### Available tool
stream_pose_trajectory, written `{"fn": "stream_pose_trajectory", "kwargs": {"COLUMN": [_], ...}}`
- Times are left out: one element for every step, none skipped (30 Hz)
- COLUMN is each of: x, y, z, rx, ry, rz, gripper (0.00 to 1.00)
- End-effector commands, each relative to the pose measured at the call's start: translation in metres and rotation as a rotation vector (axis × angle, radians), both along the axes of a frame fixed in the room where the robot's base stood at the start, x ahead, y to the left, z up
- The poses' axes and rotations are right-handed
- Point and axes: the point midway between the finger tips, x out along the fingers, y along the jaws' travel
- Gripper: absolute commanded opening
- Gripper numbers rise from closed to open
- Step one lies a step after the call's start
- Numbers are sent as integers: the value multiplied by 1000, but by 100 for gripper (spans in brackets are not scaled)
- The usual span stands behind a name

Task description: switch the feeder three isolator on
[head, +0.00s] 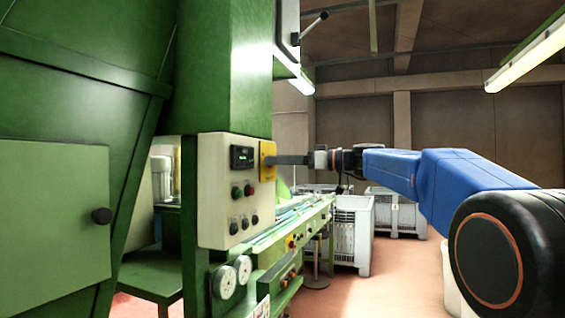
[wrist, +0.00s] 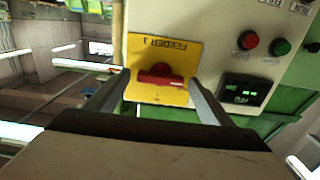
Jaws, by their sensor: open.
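The feeder isolator is a red rotary handle (wrist: 160,77) on a yellow plate (wrist: 172,52) with an upside-down label that reads FEEDER and a digit, likely 3. The handle lies roughly crosswise in the wrist view. In the head view the yellow plate (head: 268,150) is on the right edge of the pale control box (head: 215,185), and the handle cannot be made out. My gripper (wrist: 159,82) is open, with one finger on each side of the handle. In the head view my gripper (head: 279,160) reaches in from the right, close to the plate. Contact cannot be told.
The control box also carries a display (head: 242,157), a green button (head: 237,191), a red button (head: 250,188) and several black knobs. A large green machine (head: 70,130) fills the left. Grey crates (head: 352,235) stand on the floor behind my arm. A green-framed conveyor (head: 285,240) runs below.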

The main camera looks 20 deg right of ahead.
Motion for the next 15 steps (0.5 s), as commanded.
{"fn": "stream_pose_trajectory", "kwargs": {"x": [0,0,0,0,0,0,0,0,0,0,0,0,0,0,0], "y": [0,0,0,0,0,0,0,0,0,0,0,0,0,0,0], "z": [0,0,0,0,0,0,0,0,0,0,0,0,0,0,0], "rx": [0,0,0,0,0,0,0,0,0,0,0,0,0,1,2], "ry": [0,0,0,0,0,0,0,0,0,0,0,0,0,1,2], "rz": [0,0,0,0,0,0,0,0,0,0,0,0,0,0,0], "gripper": [75,75,75,75,73,63,56,49,39,34,34,34,34,34,34]}}
